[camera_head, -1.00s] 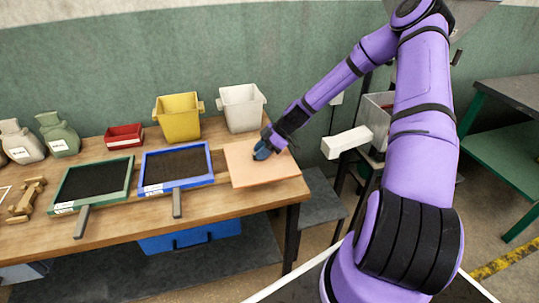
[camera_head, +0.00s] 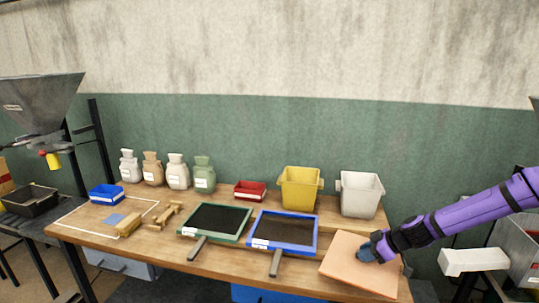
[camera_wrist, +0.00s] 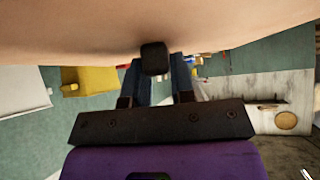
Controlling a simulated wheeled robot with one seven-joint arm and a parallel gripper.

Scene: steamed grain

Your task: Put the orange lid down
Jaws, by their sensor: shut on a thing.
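The orange lid (camera_head: 350,272) is a flat, pale orange square with a dark knob (camera_wrist: 154,57) on its face. In the head view it is at the right end of the wooden table, right of the blue-framed sieve. My gripper (camera_head: 369,251) reaches in from the right and is shut on the lid's knob. In the wrist view the lid (camera_wrist: 150,22) fills the top, and the knob is between my fingers. I cannot tell whether the lid's underside touches the table.
The blue-framed sieve (camera_head: 283,230) and green-framed sieve (camera_head: 215,219) lie left of the lid. A yellow bin (camera_head: 299,188), white bin (camera_head: 360,194) and red tray (camera_head: 250,190) stand along the back. Several sacks, a blue tray (camera_head: 106,195) and wooden pieces occupy the left.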

